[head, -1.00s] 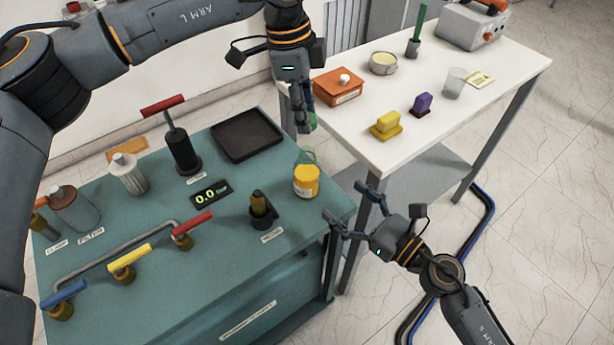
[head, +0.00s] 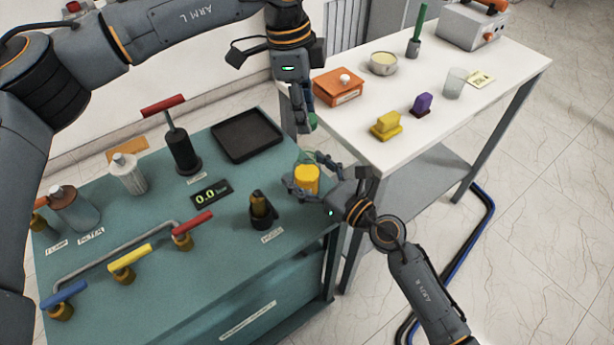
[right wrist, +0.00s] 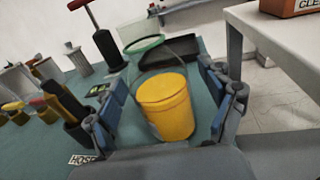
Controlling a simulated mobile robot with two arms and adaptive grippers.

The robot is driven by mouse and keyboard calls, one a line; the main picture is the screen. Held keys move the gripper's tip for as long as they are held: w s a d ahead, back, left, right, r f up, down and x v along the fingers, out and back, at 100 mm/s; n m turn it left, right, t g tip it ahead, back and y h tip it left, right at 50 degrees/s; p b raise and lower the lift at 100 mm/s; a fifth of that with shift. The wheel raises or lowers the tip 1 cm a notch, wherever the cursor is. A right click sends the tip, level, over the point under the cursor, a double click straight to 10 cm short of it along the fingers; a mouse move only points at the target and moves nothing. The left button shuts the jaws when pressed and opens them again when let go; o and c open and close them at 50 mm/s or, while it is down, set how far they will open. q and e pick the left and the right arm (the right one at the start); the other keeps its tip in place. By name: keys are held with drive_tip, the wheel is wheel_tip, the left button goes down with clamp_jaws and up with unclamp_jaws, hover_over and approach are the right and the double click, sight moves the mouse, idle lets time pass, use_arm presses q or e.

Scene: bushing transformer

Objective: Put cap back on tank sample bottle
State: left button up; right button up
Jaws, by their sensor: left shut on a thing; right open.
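The sample bottle (head: 306,181) stands on the teal bench near its right edge. It looks like a clear vessel with yellow contents, and a green ring shows at its top in the right wrist view (right wrist: 143,45). My right gripper (head: 314,183) is open, with its fingers on either side of the bottle; I cannot tell whether they touch it. My left gripper (head: 306,122) is shut on a small green cap (head: 312,122), mostly hidden by the fingers. It is held above and behind the bottle, apart from it.
A dark holder with a brass nozzle (head: 262,210) stands left of the bottle. A black tray (head: 247,136) and a red-handled pump (head: 179,140) are behind. Valve levers (head: 128,257) line the front left. The white table (head: 440,120) stands close on the right.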

clamp_jaws()
use_arm(q)
hover_over(307, 151)
drive_tip(key=shift+a+f, duration=0.15)
drive_tip(key=shift+f, duration=1.1)
drive_tip(key=shift+a+f, duration=0.1)
drive_tip(key=shift+f, duration=1.15)
drive_tip(key=shift+f, duration=0.85)
drive_tip(key=shift+f, duration=0.6)
